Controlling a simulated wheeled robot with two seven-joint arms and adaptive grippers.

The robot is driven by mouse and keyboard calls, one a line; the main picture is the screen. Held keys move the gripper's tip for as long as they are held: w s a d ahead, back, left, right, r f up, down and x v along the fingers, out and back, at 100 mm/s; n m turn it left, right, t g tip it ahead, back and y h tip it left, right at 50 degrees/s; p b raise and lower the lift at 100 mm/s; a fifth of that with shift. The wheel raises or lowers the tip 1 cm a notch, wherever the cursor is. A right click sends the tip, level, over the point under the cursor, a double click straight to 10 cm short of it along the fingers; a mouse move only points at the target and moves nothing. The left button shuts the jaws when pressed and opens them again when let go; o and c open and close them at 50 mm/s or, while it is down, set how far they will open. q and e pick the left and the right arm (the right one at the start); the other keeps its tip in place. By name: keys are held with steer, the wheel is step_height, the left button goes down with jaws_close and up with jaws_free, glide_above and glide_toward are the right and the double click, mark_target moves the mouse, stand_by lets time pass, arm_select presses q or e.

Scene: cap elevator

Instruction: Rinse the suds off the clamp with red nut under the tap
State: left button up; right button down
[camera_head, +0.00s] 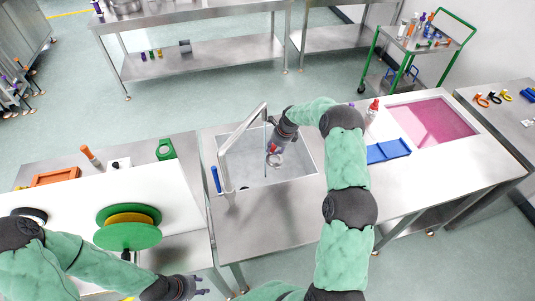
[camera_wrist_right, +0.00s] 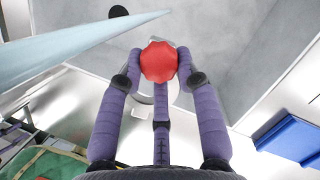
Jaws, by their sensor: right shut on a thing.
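The clamp (camera_head: 275,160) is a small silvery ring piece with a red nut (camera_wrist_right: 159,62). My right gripper (camera_head: 274,149) is shut on it and holds it over the sink basin (camera_head: 295,173). In the right wrist view the red nut sits between the purple fingers, and most of the clamp is hidden behind it. I cannot make out suds on it. The silvery tap (camera_head: 226,168) arches over the basin from the left, its end close to my right gripper. My left gripper (camera_head: 200,286) is open and empty at the bottom, away from the sink.
A pink-filled basin (camera_head: 432,122) and a blue tray (camera_head: 388,151) are to the right of the sink. A blue bottle-like item (camera_head: 216,179) stands at the sink's left edge. A green and yellow disc stand (camera_head: 128,236) is at left.

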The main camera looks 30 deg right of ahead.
mark_target(280, 161)
steer(key=shift+s+d+p, duration=0.15)
steer(key=shift+s+p, duration=0.2)
steer(key=shift+s, duration=0.85)
steer(key=shift+s+d+p, duration=0.1)
steer(key=shift+s+p, duration=0.2)
steer(key=shift+s, duration=0.85)
steer(key=shift+s+d+r+p, duration=0.1)
steer(key=shift+s+r+p, duration=0.5)
steer(key=shift+r, duration=0.05)
steer(key=s+r+p, duration=0.1)
steer(key=s, duration=0.1)
steer(key=s+r+p, duration=0.1)
steer(key=s, duration=0.1)
steer(key=shift+d+r+p, duration=0.15)
steer(key=shift+r+p, duration=0.15)
steer(key=shift+r, duration=0.1)
